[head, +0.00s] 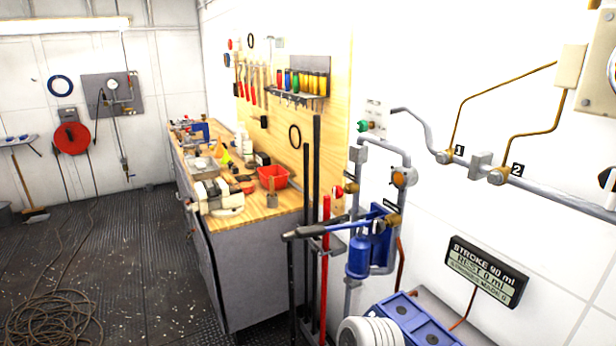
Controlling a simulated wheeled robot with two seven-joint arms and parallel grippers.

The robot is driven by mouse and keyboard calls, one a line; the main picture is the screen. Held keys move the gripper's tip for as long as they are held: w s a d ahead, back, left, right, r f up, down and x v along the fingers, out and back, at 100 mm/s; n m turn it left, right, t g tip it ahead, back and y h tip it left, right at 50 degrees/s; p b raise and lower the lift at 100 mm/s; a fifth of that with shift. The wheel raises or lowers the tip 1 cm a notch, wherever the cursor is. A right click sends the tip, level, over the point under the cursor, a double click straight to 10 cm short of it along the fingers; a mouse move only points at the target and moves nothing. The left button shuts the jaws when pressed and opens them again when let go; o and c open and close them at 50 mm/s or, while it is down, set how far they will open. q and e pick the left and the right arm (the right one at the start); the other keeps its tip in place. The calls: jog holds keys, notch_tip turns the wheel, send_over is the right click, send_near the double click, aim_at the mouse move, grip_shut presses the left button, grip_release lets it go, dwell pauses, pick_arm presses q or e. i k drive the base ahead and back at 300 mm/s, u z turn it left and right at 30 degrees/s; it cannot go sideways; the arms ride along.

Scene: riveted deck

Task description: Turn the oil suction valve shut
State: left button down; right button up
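A blue hand pump (359,256) with a long grey lever (318,229) stands upright at the wall, right of centre. Grey pipes (386,141) loop above and around it. An orange round fitting (403,178) sits on the right pipe, and a brass fitting (393,220) sits lower beside the pump. Another small brass fitting (350,187) with a red end sits on the left pipe. I cannot tell which fitting is the oil suction valve, or its handle position. Neither of my grippers is in view.
A display (484,271) reads "STROKE 90 ml". A blue case (415,318) lies low in front. Coiled rope (55,318) lies on the open deck.

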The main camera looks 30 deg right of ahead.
aim_at(338, 191)
jog(key=z, duration=0.3)
jog(key=i, duration=1.5)
jog(key=z, duration=0.4)
